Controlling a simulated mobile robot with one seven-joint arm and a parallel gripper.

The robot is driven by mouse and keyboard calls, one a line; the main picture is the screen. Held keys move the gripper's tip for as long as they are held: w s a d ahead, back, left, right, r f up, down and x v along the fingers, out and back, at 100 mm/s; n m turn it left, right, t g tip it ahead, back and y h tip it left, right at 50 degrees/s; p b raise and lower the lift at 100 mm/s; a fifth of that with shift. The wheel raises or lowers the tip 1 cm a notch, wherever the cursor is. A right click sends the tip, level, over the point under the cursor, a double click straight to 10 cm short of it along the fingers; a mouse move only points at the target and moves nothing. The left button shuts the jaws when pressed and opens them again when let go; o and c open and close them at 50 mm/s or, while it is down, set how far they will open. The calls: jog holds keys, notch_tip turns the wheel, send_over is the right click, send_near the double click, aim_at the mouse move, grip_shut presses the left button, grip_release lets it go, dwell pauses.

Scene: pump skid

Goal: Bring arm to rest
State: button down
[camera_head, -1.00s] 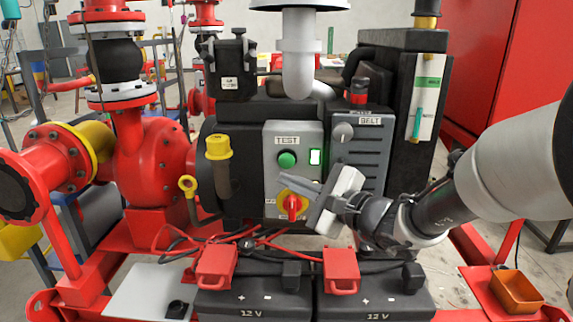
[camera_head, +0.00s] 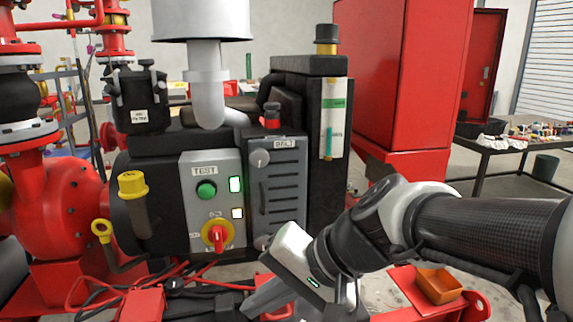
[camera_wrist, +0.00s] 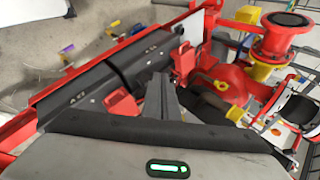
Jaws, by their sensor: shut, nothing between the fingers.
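My gripper (camera_head: 262,298) is at the lower middle of the head view, in front of the pump skid and below the control panel (camera_head: 199,240). Its fingers are shut and empty, pointing down and left. In the wrist view the shut fingers (camera_wrist: 161,98) show in front of the black batteries (camera_wrist: 90,98). My forearm reaches in from the right edge of the head view. The panel carries a green TEST button (camera_head: 206,190), a lit green lamp (camera_head: 236,184), a lit pale lamp (camera_head: 238,213) and a red rotary switch on a yellow plate (camera_head: 217,235). The gripper appears apart from the panel.
A grey BELT cover (camera_head: 283,190) is right of the panel. A red cabinet (camera_head: 405,75) stands behind. An orange bin (camera_head: 438,286) sits on the red frame below my forearm. A table (camera_head: 505,146) with small items is at the right. Open floor lies between.

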jog(key=s+d+n+t+h, duration=0.35)
jog(key=d+h, duration=0.35)
jog(key=d, duration=1)
notch_tip(320, 180, up, 23)
jog(key=d+p, duration=0.1)
jog(key=p, duration=2.2)
jog(key=shift+s+d+m+g+h, duration=0.3)
jog(key=shift+s+m+g+h, duration=0.05)
jog(key=shift+s+g+h, duration=0.1)
jog(key=shift+r, duration=0.1)
